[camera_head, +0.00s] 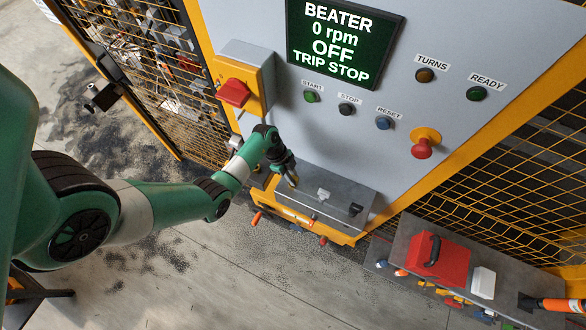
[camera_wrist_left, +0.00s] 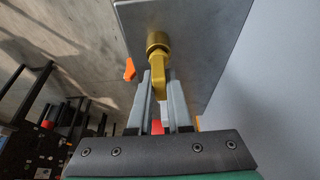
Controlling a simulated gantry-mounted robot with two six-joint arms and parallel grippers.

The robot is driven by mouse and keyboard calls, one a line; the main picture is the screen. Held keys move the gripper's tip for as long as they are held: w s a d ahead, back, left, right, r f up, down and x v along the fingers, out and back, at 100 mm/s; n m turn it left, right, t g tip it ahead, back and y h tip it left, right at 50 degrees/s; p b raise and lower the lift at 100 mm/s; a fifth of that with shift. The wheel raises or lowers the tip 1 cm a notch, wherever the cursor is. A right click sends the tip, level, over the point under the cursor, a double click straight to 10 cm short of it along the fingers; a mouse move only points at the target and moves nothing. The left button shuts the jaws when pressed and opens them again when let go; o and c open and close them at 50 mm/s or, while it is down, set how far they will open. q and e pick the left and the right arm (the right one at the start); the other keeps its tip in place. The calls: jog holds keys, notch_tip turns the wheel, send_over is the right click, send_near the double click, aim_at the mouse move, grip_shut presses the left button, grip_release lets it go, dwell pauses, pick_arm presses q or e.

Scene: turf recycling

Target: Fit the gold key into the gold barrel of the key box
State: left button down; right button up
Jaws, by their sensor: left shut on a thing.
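The key box (camera_head: 338,191) is a grey metal box fixed low on the front of the light panel. Its gold barrel (camera_wrist_left: 157,40) shows in the left wrist view as a round gold collar on the grey face. The gold key (camera_wrist_left: 157,75) lies between the fingers of my left gripper (camera_wrist_left: 160,85), which is shut on it. The key's front end meets the barrel, but I cannot tell how deep it sits. In the head view my left gripper (camera_head: 289,178) is at the left end of the box. My right gripper is out of view.
A pale key or barrel (camera_head: 323,194) and a black one (camera_head: 356,210) stand further right on the box. A red switch (camera_head: 234,93) and a red stop button (camera_head: 422,149) are on the panel. A red lockbox (camera_head: 440,261) sits on a shelf at lower right.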

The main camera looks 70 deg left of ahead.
pick_arm(q)
jog(key=shift+f, duration=0.25)
jog(key=c, duration=0.8)
grip_release()
jog(key=shift+o, duration=0.2)
jog(key=p+v, duration=0.1)
jog(key=v, duration=0.6)
jog(key=shift+r+p, duration=0.2)
jog(key=shift+p, duration=0.1)
